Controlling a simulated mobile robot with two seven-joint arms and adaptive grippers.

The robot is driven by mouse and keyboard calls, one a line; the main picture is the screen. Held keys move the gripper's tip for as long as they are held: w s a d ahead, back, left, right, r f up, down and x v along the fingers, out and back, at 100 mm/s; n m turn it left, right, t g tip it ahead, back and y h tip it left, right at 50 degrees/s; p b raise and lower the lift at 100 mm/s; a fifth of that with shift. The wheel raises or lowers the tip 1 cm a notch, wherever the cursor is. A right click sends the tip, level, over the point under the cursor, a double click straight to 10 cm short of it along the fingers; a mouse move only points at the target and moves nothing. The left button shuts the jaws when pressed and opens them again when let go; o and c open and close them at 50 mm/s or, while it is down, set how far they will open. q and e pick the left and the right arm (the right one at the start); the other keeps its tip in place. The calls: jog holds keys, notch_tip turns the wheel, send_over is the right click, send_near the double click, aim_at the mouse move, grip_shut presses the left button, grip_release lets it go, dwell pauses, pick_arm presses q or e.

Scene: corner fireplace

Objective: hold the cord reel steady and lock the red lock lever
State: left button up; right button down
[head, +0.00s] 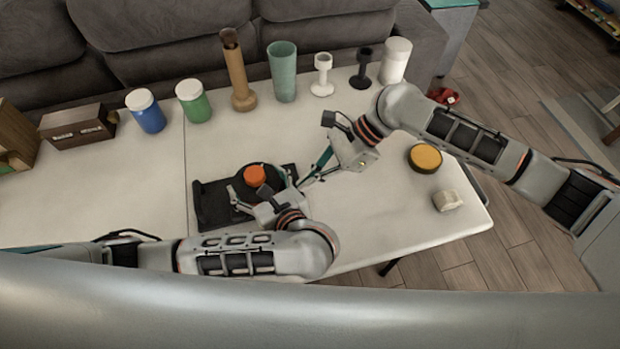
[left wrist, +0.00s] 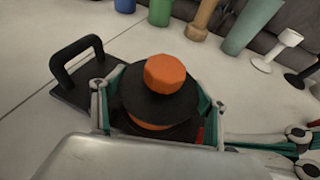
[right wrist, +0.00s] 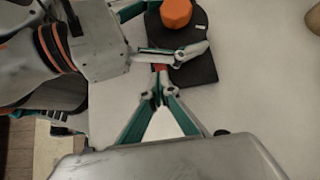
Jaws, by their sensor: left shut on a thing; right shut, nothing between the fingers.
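The cord reel has an orange knob (head: 255,175) on a black drum, and it stands on a black base (head: 212,206) on the white table. In the left wrist view the black drum (left wrist: 150,103) sits between the fingers of my left gripper (left wrist: 158,98), which is shut on it. My right gripper (head: 302,184) is shut and empty at the reel's right side. In the right wrist view a small piece of the red lock lever (right wrist: 160,67) shows just beyond the right fingertips (right wrist: 160,92). I cannot tell whether they touch it. The rest of the lever is hidden.
Jars, a wooden vase (head: 236,75), a green tumbler (head: 283,70) and candle holders line the back edge before the sofa. The left front tabletop is clear.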

jog(key=shift+r, duration=0.15)
jog(key=shift+r, duration=0.7)
jog(key=a+r+v, duration=0.1)
jog(key=v, duration=1.2)
jog(key=shift+s, duration=0.25)
pick_arm(q)
jog(key=o, duration=1.6)
jog(key=shift+o, duration=1.1)
